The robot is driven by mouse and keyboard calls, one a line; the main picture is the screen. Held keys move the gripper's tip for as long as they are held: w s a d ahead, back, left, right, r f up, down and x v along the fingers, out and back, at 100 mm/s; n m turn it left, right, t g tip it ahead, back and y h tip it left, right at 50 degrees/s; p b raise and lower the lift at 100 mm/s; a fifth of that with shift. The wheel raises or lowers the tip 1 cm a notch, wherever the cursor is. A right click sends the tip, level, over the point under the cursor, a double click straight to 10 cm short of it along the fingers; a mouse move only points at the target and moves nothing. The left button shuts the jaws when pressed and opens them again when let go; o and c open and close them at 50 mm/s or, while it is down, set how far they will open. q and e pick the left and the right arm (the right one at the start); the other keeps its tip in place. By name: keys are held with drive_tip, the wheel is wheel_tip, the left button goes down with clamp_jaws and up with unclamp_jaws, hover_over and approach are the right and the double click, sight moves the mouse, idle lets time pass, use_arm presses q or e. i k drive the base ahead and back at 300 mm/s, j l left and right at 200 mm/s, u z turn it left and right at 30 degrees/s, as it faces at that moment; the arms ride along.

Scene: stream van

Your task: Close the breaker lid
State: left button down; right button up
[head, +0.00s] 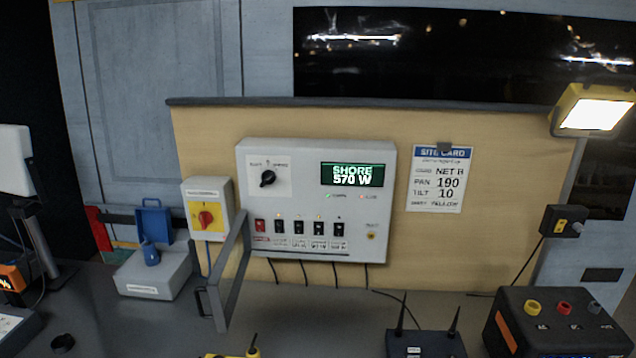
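The breaker panel (312,165) is a light grey box mounted on the tan board. A row of rocker switches, one red (260,226) and several black (299,228), runs along its lower part and is uncovered. The breaker lid (233,272) is a grey frame at the lower left of the panel. It stands open, swung out towards me and seen nearly edge-on. A dark handle (201,301) sits on its near left side. Neither of my grippers is in view.
A router with antennas (426,343) and a black box with coloured sockets (556,325) are at right. The counter below the panel is mostly clear.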

sight(221, 319)
drive_tip(key=i+j+z, duration=0.1)
drive_tip(key=j+z, duration=0.2)
drive_tip(key=j, duration=0.9)
drive_tip(key=j+z, duration=0.3)
drive_tip(key=j, duration=0.85)
drive_tip(key=k, duration=0.05)
